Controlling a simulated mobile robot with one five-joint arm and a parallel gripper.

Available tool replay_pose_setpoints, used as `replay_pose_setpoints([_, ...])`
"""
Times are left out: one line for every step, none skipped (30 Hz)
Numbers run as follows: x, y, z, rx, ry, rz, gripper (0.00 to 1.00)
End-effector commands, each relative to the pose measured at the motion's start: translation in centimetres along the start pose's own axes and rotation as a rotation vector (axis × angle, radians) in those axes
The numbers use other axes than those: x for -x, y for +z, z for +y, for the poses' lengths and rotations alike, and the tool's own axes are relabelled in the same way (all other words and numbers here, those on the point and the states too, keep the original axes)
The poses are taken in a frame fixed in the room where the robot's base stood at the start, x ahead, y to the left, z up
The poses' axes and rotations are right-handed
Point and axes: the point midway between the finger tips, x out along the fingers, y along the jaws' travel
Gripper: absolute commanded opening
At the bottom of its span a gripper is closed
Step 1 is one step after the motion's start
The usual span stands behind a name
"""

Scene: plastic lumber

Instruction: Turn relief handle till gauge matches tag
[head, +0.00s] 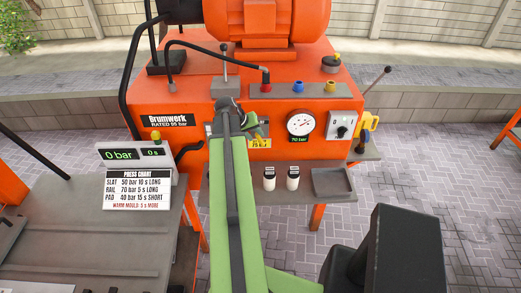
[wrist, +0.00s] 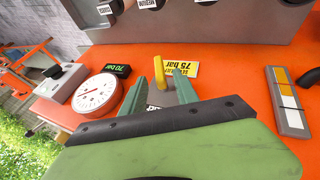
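The gauge (head: 301,123) is a white round dial on the orange power unit, with a green readout (head: 301,139) of 70 bar below it. In the wrist view the gauge (wrist: 98,93) and its 70 bar readout (wrist: 121,70) appear upside down. The yellow tag (wrist: 181,69) reads 75 bar; in the head view the tag (head: 259,143) is partly covered by my gripper (head: 256,131). The relief handle (wrist: 158,70) is a yellow lever standing between the fingertips of my gripper (wrist: 160,80). The fingers are open, with a gap on each side of the lever. Its base is partly hidden.
A grey shelf (head: 231,191) with two white-labelled canisters (head: 281,178) and a tray (head: 332,182) juts out below. A switch box (head: 342,125) is right of the gauge. A press chart (head: 138,191) and 0 bar display (head: 134,155) stand at left.

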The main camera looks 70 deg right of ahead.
Motion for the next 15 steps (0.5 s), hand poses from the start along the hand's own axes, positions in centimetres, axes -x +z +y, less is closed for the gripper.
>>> replay_pose_setpoints([-2.2, 0.2, -0.4, -0.002, 0.000, 0.000, 0.36])
replay_pose_setpoints([-2.9, 0.2, -0.4, -0.003, 0.000, 0.000, 0.36])
replay_pose_setpoints([-3.6, 0.2, -0.3, -0.003, 0.000, 0.000, 0.36])
replay_pose_setpoints([-4.2, 0.2, -0.3, -0.003, 0.000, 0.000, 0.36])
replay_pose_setpoints([-4.6, 0.1, -0.2, -0.002, 0.000, 0.000, 0.36])
replay_pose_setpoints([-5.2, 0.1, -0.2, -0.002, 0.000, 0.000, 0.36])
replay_pose_setpoints([-5.5, 0.1, -0.2, -0.002, 0.000, 0.000, 0.36])
replay_pose_setpoints([-5.8, 0.1, -0.1, -0.002, 0.000, 0.000, 0.36])
replay_pose_setpoints([-6.0, 0.1, -0.1, -0.002, 0.000, 0.000, 0.36])
replay_pose_setpoints([-6.2, 0.1, 0.0, -0.002, 0.000, 0.000, 0.36])
replay_pose_setpoints([-6.3, 0.0, 0.0, -0.002, 0.000, 0.000, 0.36])
replay_pose_setpoints([-6.4, 0.0, 0.1, -0.002, 0.000, -0.001, 0.36])
replay_pose_setpoints([-6.4, 0.0, 0.1, -0.002, 0.000, -0.001, 0.36])
replay_pose_setpoints([-6.4, 0.0, 0.1, -0.002, 0.000, -0.001, 0.36])
replay_pose_setpoints([-6.4, 0.0, 0.1, -0.002, 0.000, -0.001, 0.36])
